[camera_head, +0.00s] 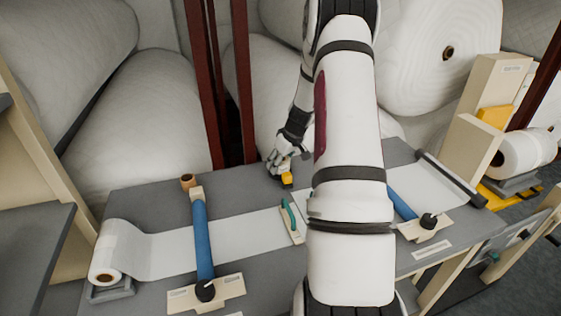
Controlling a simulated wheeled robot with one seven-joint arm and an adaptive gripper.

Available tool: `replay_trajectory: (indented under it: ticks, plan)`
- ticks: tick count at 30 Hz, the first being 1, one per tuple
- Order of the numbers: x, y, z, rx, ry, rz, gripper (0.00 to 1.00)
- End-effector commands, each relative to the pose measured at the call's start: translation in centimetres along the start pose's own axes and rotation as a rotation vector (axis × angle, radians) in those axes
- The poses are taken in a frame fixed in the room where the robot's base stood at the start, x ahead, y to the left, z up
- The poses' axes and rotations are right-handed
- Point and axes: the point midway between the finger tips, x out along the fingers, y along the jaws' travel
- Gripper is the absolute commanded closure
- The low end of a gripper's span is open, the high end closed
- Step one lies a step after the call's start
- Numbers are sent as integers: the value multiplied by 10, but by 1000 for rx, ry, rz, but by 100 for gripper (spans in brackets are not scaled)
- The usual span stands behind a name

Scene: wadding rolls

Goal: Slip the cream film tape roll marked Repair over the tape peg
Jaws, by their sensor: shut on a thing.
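My gripper (281,165) is at the back middle of the grey table, pointing down. It is shut on a small yellow item (287,180), partly covered by the fingers and low over the tabletop. I cannot tell whether this is the cream tape roll, and no Repair marking is legible. A small orange-brown cylinder (187,182) with a dark round top stands at the back left of the table. I cannot tell what it is. I cannot make out the tape peg for certain; my arm hides part of the table.
A white film roll (105,265) lies at the table's left end, its web running rightward. Blue bars (202,240) with black knobs cross the web. A green-handled tool (291,221) lies mid-table. Large white wadding rolls (140,115) and red posts (243,80) stand behind.

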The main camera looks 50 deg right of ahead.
Motion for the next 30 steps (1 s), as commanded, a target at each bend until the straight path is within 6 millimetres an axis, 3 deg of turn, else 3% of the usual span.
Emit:
replay_trajectory:
  ticks: [11, 12, 22, 30]
  plan:
    - [7, 0, 3, 0, 0, -1, 73]
    - [6, 0, 3, 0, 0, -1, 37]
    - [5, 0, 3, 0, 0, 0, 37]
    - [-14, 0, 3, -2, 1, 1, 37]
